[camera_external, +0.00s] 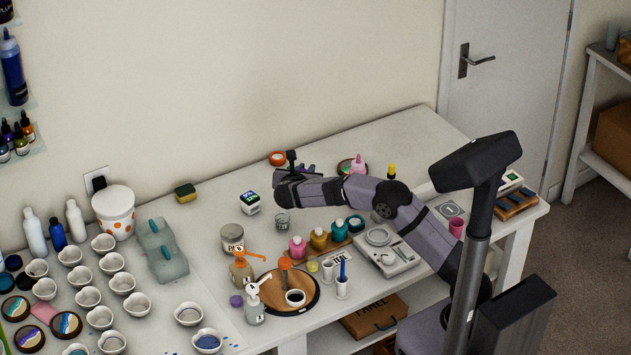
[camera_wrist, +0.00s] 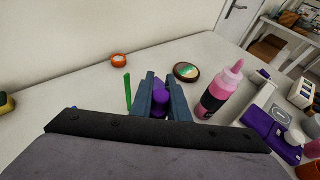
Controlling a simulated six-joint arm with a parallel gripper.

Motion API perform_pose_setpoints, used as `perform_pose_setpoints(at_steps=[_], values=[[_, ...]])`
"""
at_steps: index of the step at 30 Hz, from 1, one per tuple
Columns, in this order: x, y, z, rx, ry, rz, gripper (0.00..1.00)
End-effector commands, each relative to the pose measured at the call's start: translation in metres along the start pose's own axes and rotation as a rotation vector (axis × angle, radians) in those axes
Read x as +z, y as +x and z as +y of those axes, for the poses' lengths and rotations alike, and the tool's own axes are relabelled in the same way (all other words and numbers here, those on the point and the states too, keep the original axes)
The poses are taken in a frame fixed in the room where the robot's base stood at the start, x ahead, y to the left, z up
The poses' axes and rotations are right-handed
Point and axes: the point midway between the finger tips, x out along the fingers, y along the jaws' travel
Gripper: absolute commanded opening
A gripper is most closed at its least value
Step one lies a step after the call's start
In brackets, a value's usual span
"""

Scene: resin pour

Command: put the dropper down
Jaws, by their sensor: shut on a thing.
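The dropper shows as a purple bulb (camera_wrist: 160,94) between the two blue-grey fingers of my gripper (camera_wrist: 163,90) in the wrist view. My gripper is shut on it. Its lower part is hidden by the fingers, and I cannot tell whether it touches the table. In the external view my gripper (camera_external: 308,173) is at the far side of the white table (camera_external: 225,175), and the dropper is too small to make out surely.
Near my gripper are an orange roll (camera_wrist: 119,60), a green stick (camera_wrist: 127,92), a dark round coaster (camera_wrist: 187,72) and a pink bottle (camera_wrist: 220,92). Colour bottles (camera_external: 319,240) and a small glass cup (camera_external: 282,222) stand on the near side. The table between roll and coaster looks clear.

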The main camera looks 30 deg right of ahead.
Motion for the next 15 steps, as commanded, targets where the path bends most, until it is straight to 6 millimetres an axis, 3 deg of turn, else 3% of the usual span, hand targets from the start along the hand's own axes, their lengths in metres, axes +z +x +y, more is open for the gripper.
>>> perform_pose_setpoints(at_steps=[8, 11, 15], values=[[0.036, -0.073, 0.046, 0.124, -0.048, -0.001, 0.0], [0.042, -0.097, 0.08, 0.251, -0.101, -0.001, 0.0], [0.033, -0.12, 0.129, 0.462, -0.192, -0.001, 0.0]])
